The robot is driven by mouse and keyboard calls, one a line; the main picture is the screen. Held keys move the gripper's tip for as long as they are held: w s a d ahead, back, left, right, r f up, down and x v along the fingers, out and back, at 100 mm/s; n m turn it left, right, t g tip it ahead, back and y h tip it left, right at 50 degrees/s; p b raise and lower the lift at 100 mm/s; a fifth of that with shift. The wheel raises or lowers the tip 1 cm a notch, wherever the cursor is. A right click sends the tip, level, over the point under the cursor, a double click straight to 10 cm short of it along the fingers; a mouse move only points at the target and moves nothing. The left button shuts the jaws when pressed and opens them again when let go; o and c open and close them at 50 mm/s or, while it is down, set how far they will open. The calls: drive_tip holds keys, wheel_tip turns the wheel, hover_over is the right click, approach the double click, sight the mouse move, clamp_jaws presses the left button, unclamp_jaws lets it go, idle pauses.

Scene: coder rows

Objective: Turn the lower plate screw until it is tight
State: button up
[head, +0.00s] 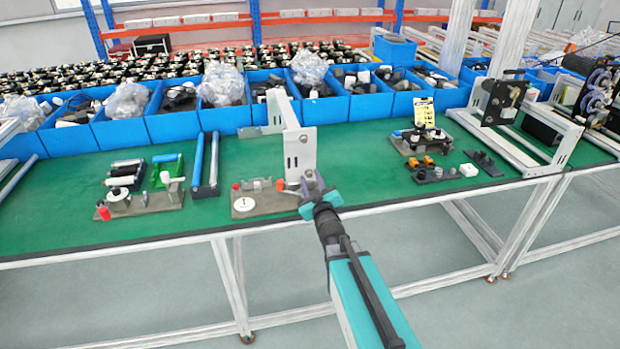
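A light grey upright plate (299,146) stands on the green bench, with small dark holes in its face. Its lower end meets a small flat base (262,203) that carries a white round disc (244,203) and small pegs. My gripper (308,184) is at the plate's lower right, close to its bottom edge. The fingers look dark and purplish and are small in the picture. They cover the spot in front of them, so I cannot make out the lower screw, or whether the fingers are around it, touching it or apart from it.
Blue bins (173,123) line the bench's back edge. A fixture with a red-orange part (103,211) and blue rollers (197,160) stand left. Another fixture (420,140) and small black blocks (484,163) stand right. The green bench top (365,170) is clear between my gripper and the right fixture.

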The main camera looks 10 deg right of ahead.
drive_tip(key=shift+c, duration=0.2)
clamp_jaws()
drive_tip(key=m+p, duration=0.1)
drive_tip(key=m, duration=0.3)
drive_tip(key=shift+r+m, duration=0.1)
drive_tip(key=shift+m, duration=0.3)
drive_tip(key=shift+w+m+p, duration=0.1)
drive_tip(key=shift+m+p, duration=0.4)
drive_tip(key=shift+m, duration=2.1)
drive_tip(key=shift+o, duration=0.2)
unclamp_jaws()
